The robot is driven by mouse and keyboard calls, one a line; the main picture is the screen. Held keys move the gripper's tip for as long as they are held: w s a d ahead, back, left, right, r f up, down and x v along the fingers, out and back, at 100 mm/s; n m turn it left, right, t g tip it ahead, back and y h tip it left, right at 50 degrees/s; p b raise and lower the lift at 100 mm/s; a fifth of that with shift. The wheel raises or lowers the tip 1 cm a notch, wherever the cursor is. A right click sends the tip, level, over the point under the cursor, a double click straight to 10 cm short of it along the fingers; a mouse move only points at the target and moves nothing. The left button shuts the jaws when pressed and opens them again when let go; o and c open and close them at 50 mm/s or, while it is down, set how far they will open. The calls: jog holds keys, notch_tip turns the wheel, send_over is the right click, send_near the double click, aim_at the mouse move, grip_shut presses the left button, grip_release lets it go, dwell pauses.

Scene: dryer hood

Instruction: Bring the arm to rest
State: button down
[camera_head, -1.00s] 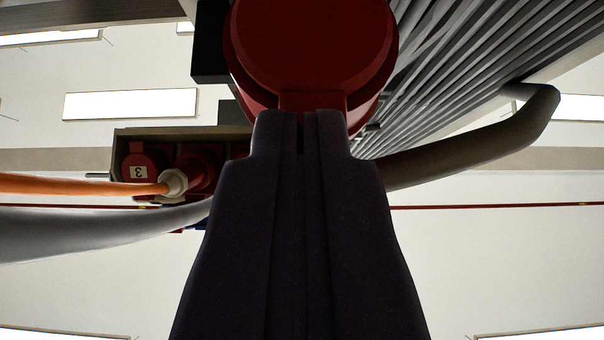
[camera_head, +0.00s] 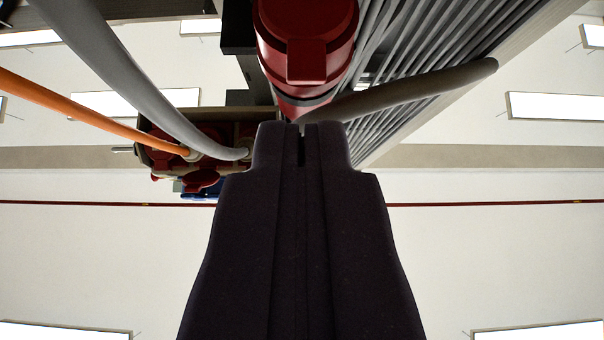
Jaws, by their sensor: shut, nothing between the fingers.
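My gripper (camera_head: 301,130) shows from behind as a dark body in the lower middle of the view. Its fingers are shut with nothing between them; only a narrow slit shows at the tip. A large red cylindrical part (camera_head: 307,45) with a square red block on its face is just beyond and above the fingertips in the picture. No contact between them can be made out.
Red sockets (camera_head: 202,178) in a box sit at the left, with an orange cable (camera_head: 75,110) and a thick grey cable (camera_head: 135,85) leading there. A grey ribbed panel (camera_head: 440,55) and another grey cable (camera_head: 410,92) are at upper right. Lower left and right look clear.

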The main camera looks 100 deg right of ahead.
jog(key=w+a+r+m+t+y, duration=0.1)
jog(key=w+a+r+m+y, duration=0.3)
jog(key=y, duration=0.5)
jog(key=w+a+r+m+t+y, duration=0.1)
jog(key=w+a+r+m+y, duration=0.15)
jog(key=w+m+y, duration=0.45)
jog(key=w+a+r+m+t+y, duration=0.1)
jog(key=w+a+r+t+y, duration=0.2)
jog(key=r, duration=0.3)
jog(key=w+a+r+m+t+y, duration=0.1)
jog(key=w+a+r+t+y, duration=0.15)
jog(key=r, duration=0.45)
jog(key=s+a+r+m+t+y, duration=0.15)
jog(key=r+t, duration=0.25)
jog(key=r, duration=0.7)
jog(key=a+r+t+y, duration=0.1)
jog(key=a+r+t, duration=0.25)
jog(key=r, duration=0.75)
jog(key=s+a+r+t+y, duration=0.1)
jog(key=s+r+t, duration=0.2)
jog(key=r, duration=0.7)
jog(key=s+a+r+t, duration=0.2)
jog(key=s+r, duration=0.4)
jog(key=r, duration=0.4)
jog(key=shift+s+a+r+m+t+y, duration=0.15)
jog(key=shift+s+r+m+t+y, duration=0.25)
jog(key=shift+t, duration=0.5)
jog(key=shift+s+a, duration=0.1)
